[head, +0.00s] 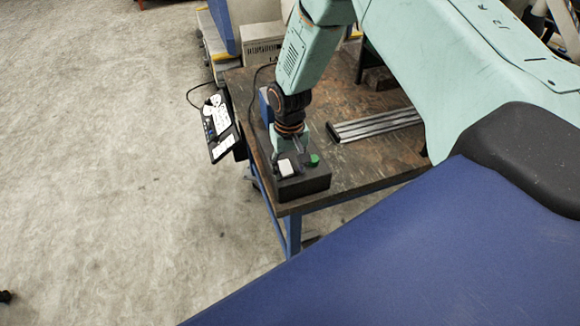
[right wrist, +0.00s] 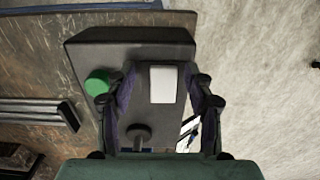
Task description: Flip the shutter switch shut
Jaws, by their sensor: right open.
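A dark control box (head: 310,185) sits at the near corner of a worn bench. On its top are a white square switch (head: 286,168), a green button (head: 314,160) and, in the right wrist view, a dark round-ended lever or knob (right wrist: 139,133). No label shows which one is the shutter switch. My right gripper (head: 292,150) points down close above the box. In the right wrist view its open fingers (right wrist: 158,75) lie on either side of the white switch (right wrist: 163,85), with nothing between them gripped; contact cannot be told. My left gripper is not in view.
The bench top (head: 370,155) carries grey metal rails (head: 375,125) to the right of the box. A black panel with white controls (head: 217,125) hangs at the bench's left edge. A blue thing stands behind the box.

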